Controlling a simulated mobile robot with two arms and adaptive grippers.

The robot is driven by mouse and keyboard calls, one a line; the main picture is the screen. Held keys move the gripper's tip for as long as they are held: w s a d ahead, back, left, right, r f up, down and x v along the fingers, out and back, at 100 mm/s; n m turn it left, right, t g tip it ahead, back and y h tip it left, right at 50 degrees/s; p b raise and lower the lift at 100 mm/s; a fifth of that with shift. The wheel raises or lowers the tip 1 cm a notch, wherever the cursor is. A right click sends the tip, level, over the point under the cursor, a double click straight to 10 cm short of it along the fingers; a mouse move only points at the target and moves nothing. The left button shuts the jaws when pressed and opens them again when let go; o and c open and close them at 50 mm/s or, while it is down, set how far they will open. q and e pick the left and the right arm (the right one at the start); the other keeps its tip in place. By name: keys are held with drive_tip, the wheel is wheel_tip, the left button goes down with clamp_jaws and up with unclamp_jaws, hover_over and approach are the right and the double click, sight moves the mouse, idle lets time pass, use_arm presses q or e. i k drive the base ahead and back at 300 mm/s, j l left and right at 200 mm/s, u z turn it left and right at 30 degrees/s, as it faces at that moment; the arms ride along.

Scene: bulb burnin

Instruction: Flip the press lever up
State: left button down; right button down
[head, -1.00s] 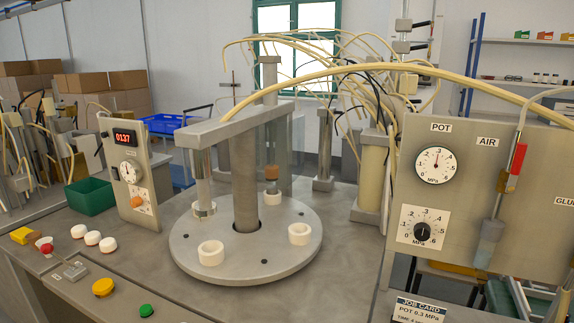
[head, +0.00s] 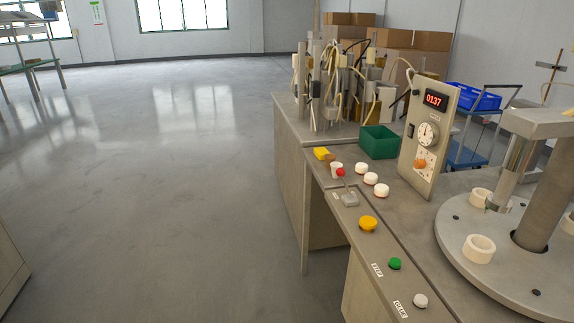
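A small lever with a red ball knob (head: 340,172) stands on the front control strip of the bench in the head view. It seems to rise from a small grey plate (head: 350,200) with an unreadable label beside it; its exact tilt is hard to tell. Neither of my grippers is in view.
Along the strip are yellow (head: 368,223), green (head: 395,264) and white (head: 420,300) buttons. Open floor (head: 150,200) fills the left.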

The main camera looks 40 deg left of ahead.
sight(341, 172)
drive_tip(key=u, duration=0.8)
